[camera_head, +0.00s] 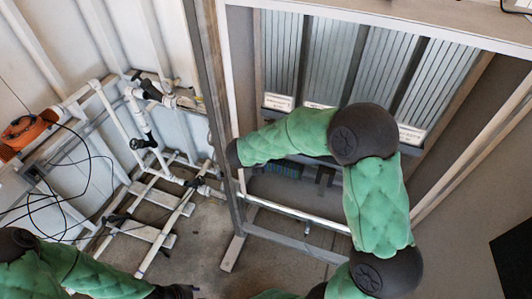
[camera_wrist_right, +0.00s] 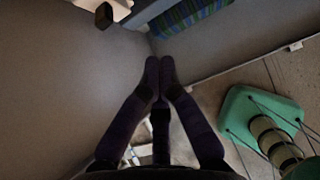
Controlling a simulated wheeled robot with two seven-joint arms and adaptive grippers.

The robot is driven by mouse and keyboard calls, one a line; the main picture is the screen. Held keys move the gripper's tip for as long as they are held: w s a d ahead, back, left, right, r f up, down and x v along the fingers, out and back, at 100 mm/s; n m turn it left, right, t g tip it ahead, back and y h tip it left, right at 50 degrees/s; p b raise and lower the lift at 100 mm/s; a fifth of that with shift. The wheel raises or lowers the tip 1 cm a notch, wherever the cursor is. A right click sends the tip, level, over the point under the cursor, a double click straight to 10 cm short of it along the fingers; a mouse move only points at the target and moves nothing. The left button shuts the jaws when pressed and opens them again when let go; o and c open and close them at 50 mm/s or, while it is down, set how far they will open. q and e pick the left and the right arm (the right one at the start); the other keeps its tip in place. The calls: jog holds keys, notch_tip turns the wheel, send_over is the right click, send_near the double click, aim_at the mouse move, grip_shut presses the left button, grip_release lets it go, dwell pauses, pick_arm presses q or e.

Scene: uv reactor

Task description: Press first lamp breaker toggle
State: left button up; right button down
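I cannot pick out the lamp breaker toggle for certain in either view. In the right wrist view, a small dark block (camera_wrist_right: 104,16) sticks out near a pale part at the top left, beyond my fingertips. My right gripper (camera_wrist_right: 160,62) has its two dark fingers together at the tips, with nothing seen between them. In the head view my green right arm bends across the metal frame, and its dark end is at the frame's left post; the fingers do not show there. My left arm's dark end (camera_head: 174,291) is cut off at the bottom edge, so its fingers are unclear.
The metal frame (camera_head: 300,213) stands around my right arm, with corrugated panels (camera_head: 330,60) behind. White pipes (camera_head: 152,150) with valves are at the left, beside an orange part (camera_head: 25,130) and loose black cables. A blue-green striped thing (camera_wrist_right: 190,18) lies beyond the right gripper.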

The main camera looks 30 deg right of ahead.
notch_tip(320, 180, up, 9)
jog(key=s+a+p, duration=0.1)
jog(key=s+a, duration=0.1)
jog(key=shift+a, duration=0.4)
jog(key=s+a+f+m+g+y+b, duration=0.1)
jog(key=s+a+f+m+y+b, duration=0.2)
jog(key=s+f+m, duration=0.4)
jog(key=s+a+f+m+g+y+b, duration=0.2)
jog(key=s+a+f+m+b, duration=0.4)
jog(key=f, duration=1.9)
jog(key=s+a+f+m+g+y+b, duration=0.1)
jog(key=s+a+f+m+y+b, duration=0.4)
jog(key=f+m, duration=1)
jog(key=s+a+f, duration=0.2)
jog(key=s, duration=0.1)
jog(key=shift+s+a+m+g, duration=0.2)
jog(key=shift+a+m+g, duration=0.1)
jog(key=shift+a+g, duration=0.1)
jog(key=shift+s+f, duration=0.1)
jog(key=shift+f, duration=0.05)
